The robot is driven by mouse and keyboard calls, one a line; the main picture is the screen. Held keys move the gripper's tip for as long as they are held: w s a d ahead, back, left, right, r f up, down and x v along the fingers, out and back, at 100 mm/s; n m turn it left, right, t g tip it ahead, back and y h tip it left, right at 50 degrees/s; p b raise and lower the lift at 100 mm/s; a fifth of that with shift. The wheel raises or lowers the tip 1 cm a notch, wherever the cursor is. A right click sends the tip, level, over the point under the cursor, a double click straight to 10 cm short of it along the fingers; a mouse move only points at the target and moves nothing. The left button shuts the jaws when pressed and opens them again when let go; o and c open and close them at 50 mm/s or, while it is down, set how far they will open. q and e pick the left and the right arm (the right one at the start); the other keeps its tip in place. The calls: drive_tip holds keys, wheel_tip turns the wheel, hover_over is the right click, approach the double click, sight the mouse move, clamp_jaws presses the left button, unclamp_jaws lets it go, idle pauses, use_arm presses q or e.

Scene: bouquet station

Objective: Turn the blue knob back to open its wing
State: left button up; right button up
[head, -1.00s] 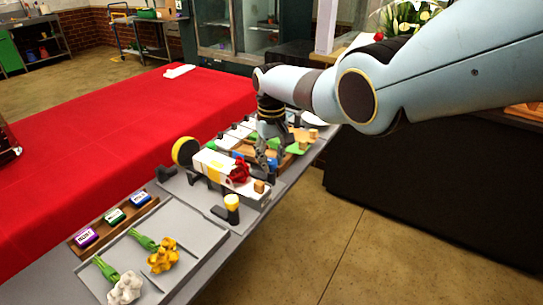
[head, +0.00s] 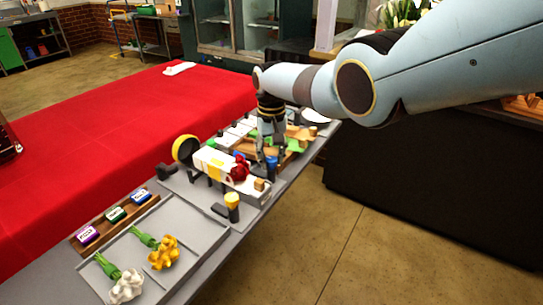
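The blue knob (head: 271,164) stands near the front edge of the bench fixture, beyond the white holder with red flowers (head: 239,170). My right gripper (head: 271,152) points down from above, with its fingertips at or just above the blue knob. The fingers partly cover the knob, and I cannot tell whether they touch it or how far apart they are. Another small blue part (head: 241,157) shows just left of the gripper, partly hidden behind the flowers. The wing of the blue knob cannot be made out clearly. My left gripper is out of view.
A grey tray (head: 200,222) holds yellow and white flowers. Wooden and green parts crowd the gripper's far side. Open floor (head: 330,215) lies to the right.

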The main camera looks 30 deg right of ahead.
sight(271, 158)
drive_tip(key=o, duration=0.5)
drive_tip(key=shift+c, duration=0.2)
drive_tip(key=shift+r, duration=0.1)
wheel_tip(271, 158, up, 12)
idle(0.5)
